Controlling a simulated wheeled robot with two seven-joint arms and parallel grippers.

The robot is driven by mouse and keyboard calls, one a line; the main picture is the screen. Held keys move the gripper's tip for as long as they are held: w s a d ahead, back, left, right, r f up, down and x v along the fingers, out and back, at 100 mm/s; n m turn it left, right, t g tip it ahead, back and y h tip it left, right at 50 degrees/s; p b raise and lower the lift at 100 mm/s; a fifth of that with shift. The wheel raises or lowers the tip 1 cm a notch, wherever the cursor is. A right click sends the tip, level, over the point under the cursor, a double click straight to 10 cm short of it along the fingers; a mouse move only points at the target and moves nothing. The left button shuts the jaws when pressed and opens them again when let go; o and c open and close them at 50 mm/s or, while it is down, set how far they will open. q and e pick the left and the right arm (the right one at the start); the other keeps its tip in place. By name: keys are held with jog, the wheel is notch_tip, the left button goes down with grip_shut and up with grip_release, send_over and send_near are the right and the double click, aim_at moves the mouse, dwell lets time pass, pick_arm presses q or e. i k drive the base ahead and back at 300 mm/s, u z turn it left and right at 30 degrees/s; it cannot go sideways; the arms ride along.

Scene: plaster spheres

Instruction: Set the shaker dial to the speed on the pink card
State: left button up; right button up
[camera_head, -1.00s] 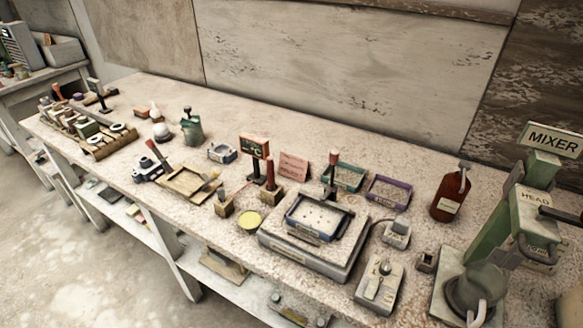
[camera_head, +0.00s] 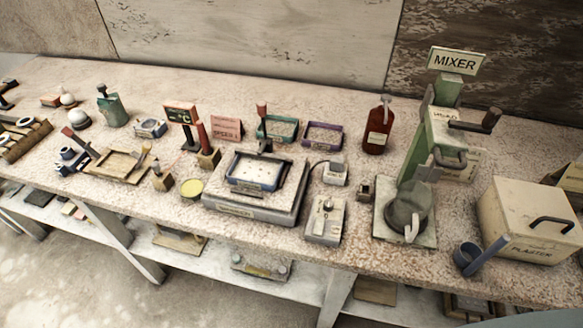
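The pink card (camera_head: 228,127) stands on the bench behind the shaker, its writing too small to read for certain. The shaker (camera_head: 256,203) is a low grey box with a blue-rimmed tray (camera_head: 253,184) on top, holding small pale pieces. In front to its right lies a pale control box (camera_head: 325,220) with a small knob (camera_head: 327,205) on its upper part and a lighter part below. A smaller white box (camera_head: 331,174) with a cable sits behind it. I cannot tell for certain which one bears the shaker dial, nor its setting. Neither gripper is in view.
The green mixer (camera_head: 432,140) with a grey bowl stands right of the control box. A cream plaster bin (camera_head: 530,218) and a blue scoop (camera_head: 470,259) are farther right. A brown bottle (camera_head: 377,127) and purple tray (camera_head: 323,135) stand behind.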

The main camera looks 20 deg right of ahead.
aim_at(329, 204)
jog(key=k, duration=0.5)
jog(key=u, duration=1.4)
jog(key=i, duration=1)
jog(key=z, duration=1.95)
